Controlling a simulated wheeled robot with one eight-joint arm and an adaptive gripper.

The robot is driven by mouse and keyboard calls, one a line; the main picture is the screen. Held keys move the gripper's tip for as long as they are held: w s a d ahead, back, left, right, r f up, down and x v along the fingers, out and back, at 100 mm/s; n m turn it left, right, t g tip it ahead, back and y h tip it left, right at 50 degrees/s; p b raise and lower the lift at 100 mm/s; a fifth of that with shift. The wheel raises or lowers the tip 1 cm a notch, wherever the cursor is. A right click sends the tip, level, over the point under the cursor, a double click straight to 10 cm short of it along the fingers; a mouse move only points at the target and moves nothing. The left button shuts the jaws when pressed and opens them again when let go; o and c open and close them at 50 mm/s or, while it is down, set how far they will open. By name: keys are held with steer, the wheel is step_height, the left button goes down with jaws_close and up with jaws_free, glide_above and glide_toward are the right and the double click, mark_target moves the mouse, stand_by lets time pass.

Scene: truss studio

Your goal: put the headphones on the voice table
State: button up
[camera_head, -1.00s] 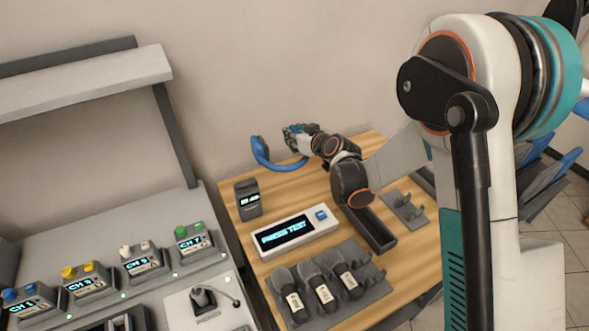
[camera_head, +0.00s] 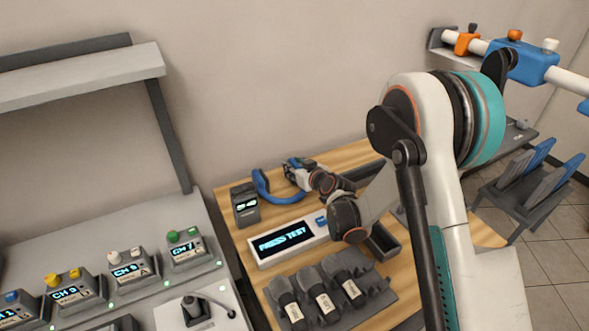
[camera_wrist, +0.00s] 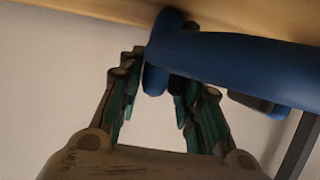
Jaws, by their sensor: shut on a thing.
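The blue headphones (camera_head: 263,187) are in my gripper (camera_head: 292,168) over the back left of the wooden table (camera_head: 345,154), beside the wall. They show as a curved blue band; whether they touch the table top I cannot tell. In the wrist view, my gripper (camera_wrist: 157,80) has its two fingers closed around a blue part of the headphones (camera_wrist: 240,62), and a thick blue band runs off to the right. No label shows which table is the voice table.
A small dark display box (camera_head: 245,205) stands just left of the headphones. A white panel reading PRESS TEST (camera_head: 287,240) lies in front. Several microphones (camera_head: 322,296) lie in a grey rack nearer me. A grey console (camera_head: 178,285) with coloured knobs is left. Folding chairs (camera_head: 530,180) stand right.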

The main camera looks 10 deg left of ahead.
steer(key=o, duration=1.3)
steer(key=shift+c, duration=0.2)
